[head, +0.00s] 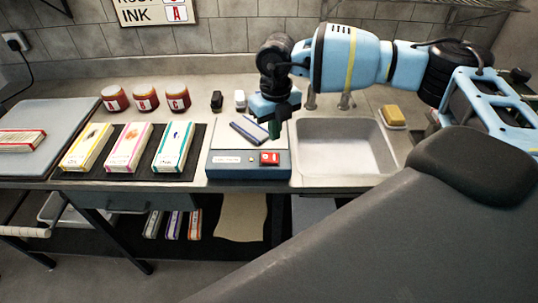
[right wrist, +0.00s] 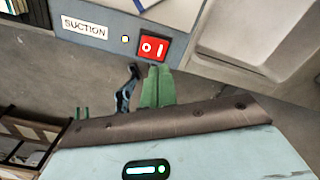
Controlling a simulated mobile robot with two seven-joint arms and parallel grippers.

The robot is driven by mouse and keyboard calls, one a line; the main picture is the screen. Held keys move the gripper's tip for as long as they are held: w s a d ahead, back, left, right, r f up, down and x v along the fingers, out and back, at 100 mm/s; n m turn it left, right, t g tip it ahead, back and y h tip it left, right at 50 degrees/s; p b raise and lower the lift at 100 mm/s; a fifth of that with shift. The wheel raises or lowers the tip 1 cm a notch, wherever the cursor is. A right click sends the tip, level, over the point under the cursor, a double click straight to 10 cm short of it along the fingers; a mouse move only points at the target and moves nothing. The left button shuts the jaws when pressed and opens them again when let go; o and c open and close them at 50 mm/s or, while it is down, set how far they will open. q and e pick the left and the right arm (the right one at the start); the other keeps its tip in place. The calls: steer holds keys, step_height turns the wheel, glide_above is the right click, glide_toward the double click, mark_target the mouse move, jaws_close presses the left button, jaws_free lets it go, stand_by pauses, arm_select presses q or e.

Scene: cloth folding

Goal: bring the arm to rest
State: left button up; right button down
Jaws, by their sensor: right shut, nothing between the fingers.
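My right arm reaches in from the right in the head view, over the suction unit and the sink. My right gripper (head: 274,129) has green fingers, which are together with nothing between them. It hangs above the suction unit (head: 225,160), close to its red switch (head: 270,158). In the right wrist view the shut green fingers (right wrist: 157,86) appear just below the red switch (right wrist: 152,47) and the SUCTION label. I cannot tell from this whether they touch the unit. My left gripper is in neither view.
A sink (head: 345,145) lies right of the unit, with a yellow sponge (head: 392,115) beside it. Three boxes lie on a dark mat (head: 100,171) to the left, with three red jars (head: 146,99) behind. A grey tray (head: 60,111) at far left holds another box.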

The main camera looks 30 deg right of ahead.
steer(key=s+a+f+n+g+y, duration=0.1)
steer(key=s+a+f+y, duration=0.15)
steer(key=a, duration=0.35)
steer(key=s+a+f+g+y, duration=0.1)
steer(key=s+a+f+y, duration=0.15)
steer(key=a, duration=0.35)
steer(key=s+a+r+m+t+y, duration=0.1)
steer(key=s+a+m+t+y, duration=0.2)
steer(key=a+m+y, duration=0.5)
steer(key=s+a+r+m+t+y, duration=0.1)
steer(key=s+a+r+t+y, duration=0.2)
steer(key=a+y, duration=0.65)
steer(key=d+f+m+t+h, duration=0.4)
steer(key=f+m+t+h, duration=0.25)
steer(key=m, duration=0.25)
steer(key=d+f+m+t+h, duration=0.5)
steer(key=f+m+h, duration=0.2)
steer(key=m, duration=0.3)
steer(key=s+d+f+m+g+h, duration=0.3)
steer(key=s+d+f, duration=0.2)
steer(key=s+f, duration=0.3)
steer(key=s+d+f+m+g+h, duration=0.3)
steer(key=s+d+f, duration=0.3)
steer(key=s+f, duration=0.2)
steer(key=shift+s+m+h, duration=0.4)
steer(key=shift+s+h, duration=0.1)
steer(key=shift+s, duration=0.45)
